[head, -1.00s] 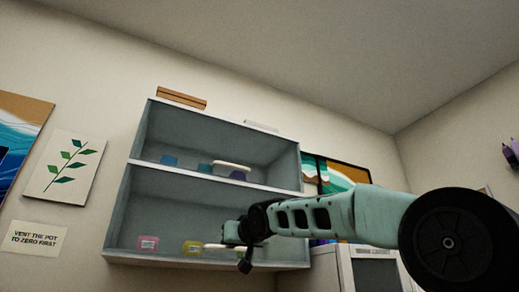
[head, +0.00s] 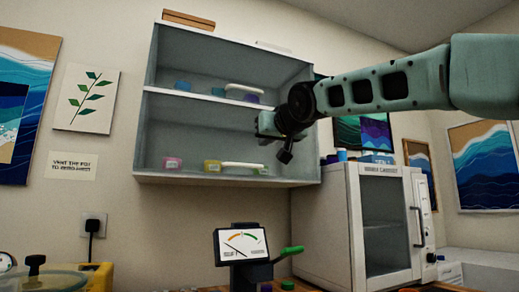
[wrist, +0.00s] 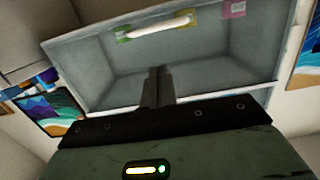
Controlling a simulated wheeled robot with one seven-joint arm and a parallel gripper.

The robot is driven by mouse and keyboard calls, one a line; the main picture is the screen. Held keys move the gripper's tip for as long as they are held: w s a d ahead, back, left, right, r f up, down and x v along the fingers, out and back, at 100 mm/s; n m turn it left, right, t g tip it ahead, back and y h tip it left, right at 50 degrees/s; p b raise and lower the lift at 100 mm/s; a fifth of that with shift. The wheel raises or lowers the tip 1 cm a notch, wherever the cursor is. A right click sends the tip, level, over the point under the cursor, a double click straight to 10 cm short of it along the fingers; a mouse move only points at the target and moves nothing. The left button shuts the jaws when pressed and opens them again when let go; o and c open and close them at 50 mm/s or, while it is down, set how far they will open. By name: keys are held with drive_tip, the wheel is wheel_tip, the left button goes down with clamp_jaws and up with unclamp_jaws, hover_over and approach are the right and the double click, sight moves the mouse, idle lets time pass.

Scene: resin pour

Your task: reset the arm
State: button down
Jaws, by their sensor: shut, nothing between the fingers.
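My arm reaches in from the right in the head view, roughly level. My gripper (head: 266,124) is in front of the right part of the wall shelf's (head: 228,178) lower compartment. In the wrist view my gripper (wrist: 158,84) shows its two dark fingers together, shut and empty, with the shelf behind them. The fingers are small and partly merged with the dark wrist in the head view.
The lower compartment holds a pink container (head: 173,164), a yellow container (head: 212,166) and a white bar (head: 243,165). Below stand a gauge (head: 241,244) with a green lever (head: 291,250) and a white cabinet (head: 345,235) at right.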

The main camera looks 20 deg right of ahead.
drive_tip(key=shift+s+d, duration=0.1)
drive_tip(key=shift+s, duration=0.6)
drive_tip(key=s+a+f+n+g+y, duration=0.1)
drive_tip(key=s+a+f+g, duration=0.25)
drive_tip(key=f, duration=0.75)
drive_tip(key=s+a+f+n+g, duration=0.25)
drive_tip(key=s+a+f, duration=0.25)
drive_tip(key=f, duration=0.6)
drive_tip(key=s+a+f+g+y, duration=0.1)
drive_tip(key=s+a+f+g, duration=0.3)
drive_tip(key=f, duration=0.8)
drive_tip(key=s+d+f+n+g+h, duration=0.1)
drive_tip(key=s+d+f+n+g, duration=0.15)
drive_tip(key=s+f, duration=0.85)
drive_tip(key=s+d+f+n+g+h, duration=0.15)
drive_tip(key=s+f+g, duration=0.25)
drive_tip(key=s+f, duration=0.7)
wheel_tip(320, 180, up, 22)
drive_tip(key=s+p, duration=0.2)
drive_tip(key=p, duration=1.7)
drive_tip(key=shift+f+m, duration=0.25)
drive_tip(key=shift+m, duration=0.2)
drive_tip(key=shift+a, duration=0.1)
